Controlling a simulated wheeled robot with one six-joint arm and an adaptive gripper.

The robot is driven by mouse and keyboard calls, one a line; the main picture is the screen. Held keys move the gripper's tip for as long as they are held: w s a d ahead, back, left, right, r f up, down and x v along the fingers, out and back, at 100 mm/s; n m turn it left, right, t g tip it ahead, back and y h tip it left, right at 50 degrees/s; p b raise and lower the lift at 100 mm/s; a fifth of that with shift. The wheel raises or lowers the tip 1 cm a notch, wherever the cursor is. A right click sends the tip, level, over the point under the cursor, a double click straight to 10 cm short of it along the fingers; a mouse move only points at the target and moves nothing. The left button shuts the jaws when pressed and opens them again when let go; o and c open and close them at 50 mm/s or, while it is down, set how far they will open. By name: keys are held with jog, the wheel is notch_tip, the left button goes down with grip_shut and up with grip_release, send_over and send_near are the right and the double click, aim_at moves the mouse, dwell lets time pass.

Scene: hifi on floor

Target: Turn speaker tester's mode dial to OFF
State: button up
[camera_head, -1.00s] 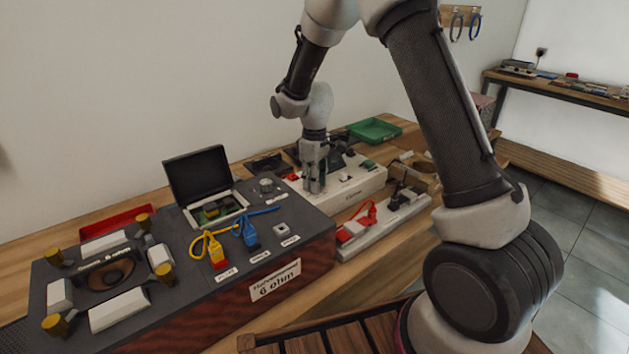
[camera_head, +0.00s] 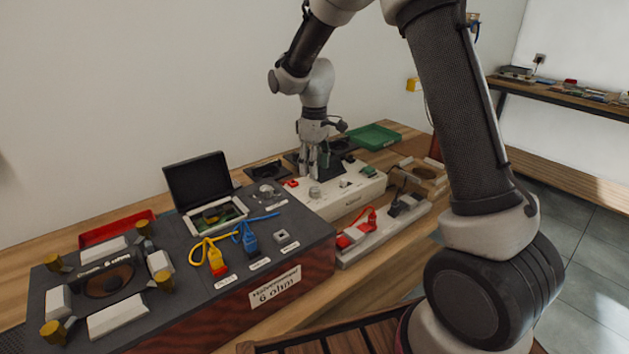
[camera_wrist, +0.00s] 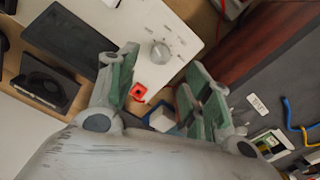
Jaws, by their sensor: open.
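The speaker tester is a white box (camera_head: 345,200) in the middle of the bench, with a grey round dial (camera_head: 315,192) on its top left part. The dial also shows in the wrist view (camera_wrist: 160,52), with small printed marks around it that are too small to read; I cannot tell which mark it points to. My gripper (camera_head: 317,166) is open and empty, pointing down behind the dial and apart from it. In the wrist view my fingers (camera_wrist: 160,78) are spread, with a red switch (camera_wrist: 139,92) seen between them and the dial just beyond.
A dark speaker box (camera_head: 215,275) with blue and yellow plugs stands left of the tester. A white strip with red and black clips (camera_head: 385,222) lies in front. A green tray (camera_head: 374,136) is behind right; black parts lie behind the tester.

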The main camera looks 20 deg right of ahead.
notch_tip(320, 180, up, 5)
jog(key=shift+f, duration=0.2)
jog(key=s+d+r+m+t, duration=0.1)
jog(key=s+d+r+m, duration=0.2)
jog(key=s, duration=0.7)
jog(key=s+d+r+m+t, duration=0.1)
jog(key=s+d+r+m, duration=0.2)
jog(key=s, duration=0.8)
jog(key=s+d+r+m+t, duration=0.1)
jog(key=s+d+r+m, duration=0.2)
jog(key=s+d+r, duration=0.2)
jog(key=s+d, duration=0.3)
jog(key=s, duration=0.2)
jog(key=shift+s+d+r+t, duration=0.2)
jog(key=shift+s+r+t, duration=0.2)
jog(key=shift+s+d+r+t, duration=0.1)
jog(key=shift+d+r+t, duration=0.2)
jog(key=shift+r, duration=0.1)
jog(key=shift+c, duration=0.2)
